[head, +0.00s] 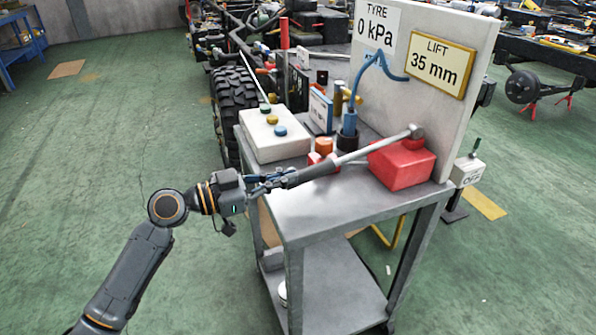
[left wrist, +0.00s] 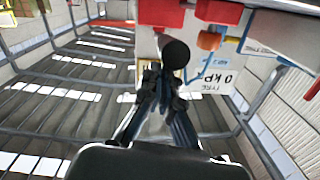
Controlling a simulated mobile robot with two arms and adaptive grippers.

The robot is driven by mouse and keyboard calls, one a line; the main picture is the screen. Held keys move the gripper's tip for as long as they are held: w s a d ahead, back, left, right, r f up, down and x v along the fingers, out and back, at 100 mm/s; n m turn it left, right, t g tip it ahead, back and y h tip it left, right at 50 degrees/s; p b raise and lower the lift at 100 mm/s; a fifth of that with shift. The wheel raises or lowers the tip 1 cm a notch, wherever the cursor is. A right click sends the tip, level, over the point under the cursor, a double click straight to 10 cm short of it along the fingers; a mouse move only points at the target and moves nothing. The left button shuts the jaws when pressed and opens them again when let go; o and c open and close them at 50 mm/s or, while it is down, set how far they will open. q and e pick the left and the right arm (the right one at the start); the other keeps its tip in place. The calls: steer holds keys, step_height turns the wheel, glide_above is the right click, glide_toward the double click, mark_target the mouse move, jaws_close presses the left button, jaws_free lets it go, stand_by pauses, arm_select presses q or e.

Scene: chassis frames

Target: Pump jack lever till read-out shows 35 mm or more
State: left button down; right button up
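The jack lever (head: 352,156) is a grey bar with a black grip, reaching left from the red jack (head: 402,165) on the metal cart. It lies low, sloping slightly down to its grip. My left gripper (head: 275,181) is at the grip's end, its fingers closed on it. In the left wrist view the gripper (left wrist: 165,85) meets the round black end of the lever (left wrist: 175,53); the rest of the lever is mostly hidden behind that end. The LIFT read-out (head: 436,66) on the upright board shows 35 mm. My right gripper is out of view.
The cart top (head: 335,200) also holds a white button box (head: 272,140), orange-capped items and a blue-hosed tool (head: 349,122). The TYRE read-out (head: 376,25) shows 0 kPa. A white OFF switch box (head: 468,170) is right of the cart.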

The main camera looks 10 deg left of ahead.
arm_select(q)
steer(key=v, duration=0.9)
steer(key=shift+r, duration=0.15)
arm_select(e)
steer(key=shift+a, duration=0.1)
arm_select(q)
steer(key=shift+w, duration=0.1)
stand_by(1.9)
